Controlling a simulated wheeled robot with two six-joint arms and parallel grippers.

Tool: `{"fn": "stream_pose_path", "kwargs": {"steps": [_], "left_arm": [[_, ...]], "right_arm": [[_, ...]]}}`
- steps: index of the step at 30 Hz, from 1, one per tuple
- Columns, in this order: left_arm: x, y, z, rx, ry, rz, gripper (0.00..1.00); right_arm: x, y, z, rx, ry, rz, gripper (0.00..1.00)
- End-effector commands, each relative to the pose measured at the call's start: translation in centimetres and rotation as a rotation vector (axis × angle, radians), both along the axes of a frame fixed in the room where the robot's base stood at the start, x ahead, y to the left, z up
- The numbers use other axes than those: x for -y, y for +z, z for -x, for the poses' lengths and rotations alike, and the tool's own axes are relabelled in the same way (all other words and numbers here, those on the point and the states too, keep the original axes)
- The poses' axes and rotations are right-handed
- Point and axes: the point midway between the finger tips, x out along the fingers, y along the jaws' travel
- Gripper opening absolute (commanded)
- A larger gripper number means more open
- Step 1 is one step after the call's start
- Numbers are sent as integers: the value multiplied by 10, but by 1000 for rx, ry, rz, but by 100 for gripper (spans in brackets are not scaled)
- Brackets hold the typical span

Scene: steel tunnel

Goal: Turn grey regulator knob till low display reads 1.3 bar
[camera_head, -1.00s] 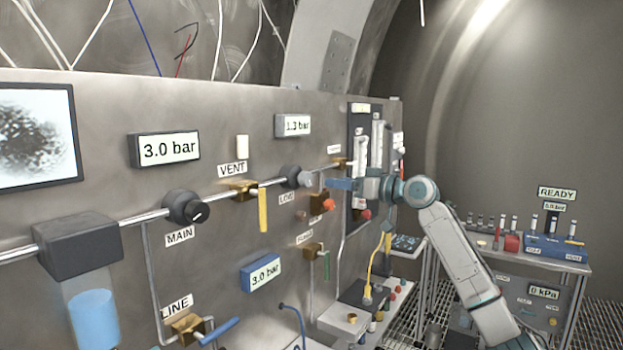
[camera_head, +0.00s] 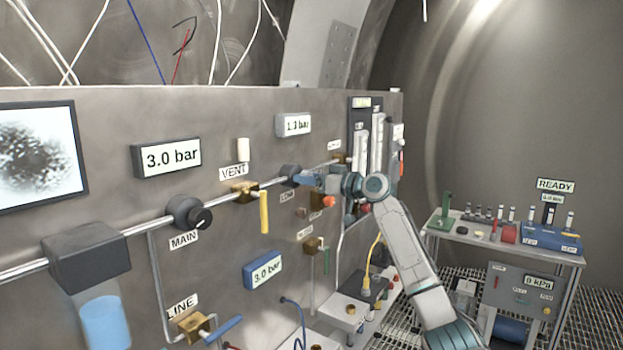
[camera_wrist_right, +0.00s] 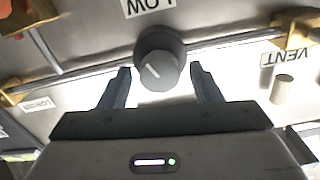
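The grey LOW regulator knob (camera_head: 290,174) sits on the pipe along the panel, partly hidden by my right gripper (camera_head: 310,181). In the right wrist view the round knob (camera_wrist_right: 158,60) has a pale pointer line and appears between the tips of my open gripper (camera_wrist_right: 160,70). A gap shows on each side; I cannot tell whether the tips reach around it or stop just in front. The low display (camera_head: 293,125) above the knob reads 1.3 bar. My left gripper is not in view.
The black MAIN knob (camera_head: 189,213) and the main display (camera_head: 166,157), reading 3.0 bar, are farther left. The VENT valve with its yellow handle (camera_head: 264,211) is close to the LOW knob. A blue-framed display (camera_head: 262,270) reads 3.0 bar. A bench (camera_head: 470,236) stands at right.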

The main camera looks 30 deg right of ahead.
Motion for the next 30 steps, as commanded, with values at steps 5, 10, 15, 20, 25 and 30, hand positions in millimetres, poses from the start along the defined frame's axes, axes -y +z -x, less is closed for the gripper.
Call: {"fn": "stream_pose_path", "kwargs": {"steps": [5, 10, 15, 20, 25, 30], "left_arm": [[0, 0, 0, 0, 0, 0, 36], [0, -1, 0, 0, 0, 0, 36], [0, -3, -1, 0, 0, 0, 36], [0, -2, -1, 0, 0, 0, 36], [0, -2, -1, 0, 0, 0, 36], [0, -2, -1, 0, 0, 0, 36]], "right_arm": [[0, 0, 0, 0, 0, 0, 22], [0, 0, 0, -6, 0, -15, 15], [0, -1, 0, -39, 0, -93, 15], [0, 0, 0, -46, 0, -109, 15], [0, 0, 0, -46, 0, -108, 41], [0, 0, 0, -46, 0, -108, 59]]}}
